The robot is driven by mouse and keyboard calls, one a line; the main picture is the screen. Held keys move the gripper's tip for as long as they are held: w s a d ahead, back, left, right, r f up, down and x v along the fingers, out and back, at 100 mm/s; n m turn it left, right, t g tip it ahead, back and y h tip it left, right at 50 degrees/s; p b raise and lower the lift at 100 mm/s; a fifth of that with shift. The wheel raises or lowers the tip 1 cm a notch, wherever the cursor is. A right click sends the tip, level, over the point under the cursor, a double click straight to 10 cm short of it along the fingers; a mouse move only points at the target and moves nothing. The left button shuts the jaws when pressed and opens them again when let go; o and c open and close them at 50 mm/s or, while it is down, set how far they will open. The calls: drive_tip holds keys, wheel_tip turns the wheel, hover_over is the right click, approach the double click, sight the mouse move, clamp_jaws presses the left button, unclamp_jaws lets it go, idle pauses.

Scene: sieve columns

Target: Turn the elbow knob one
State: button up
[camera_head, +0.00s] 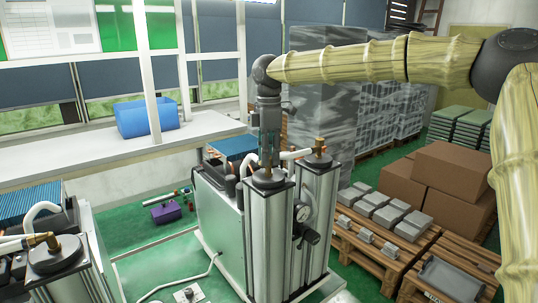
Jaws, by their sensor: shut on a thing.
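The sieve column unit (268,235) stands in the middle, with two silver columns side by side and dark round caps. My gripper (268,158) points straight down onto the top of the left column. It is shut on the elbow knob there, and its fingers hide most of the knob. The right column has a brass elbow fitting (319,146) on its cap, with a white hose running left from it. A similar unit at the lower left has its own brass elbow (42,240) and white hoses.
A white bench (130,145) with a blue bin (147,118) stands at the back left. Pallets with grey blocks (380,213) and brown boxes (440,180) stand at the right. A purple object (166,211) lies on the green floor.

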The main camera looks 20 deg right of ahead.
drive_tip(key=m, duration=0.6)
drive_tip(key=shift+m, duration=0.3)
drive_tip(key=m, duration=0.5)
drive_tip(key=shift+m, duration=0.4)
drive_tip(key=o, duration=1)
drive_tip(key=shift+w, duration=0.1)
drive_tip(key=shift+o, duration=0.2)
wheel_tip(320, 180, up, 12)
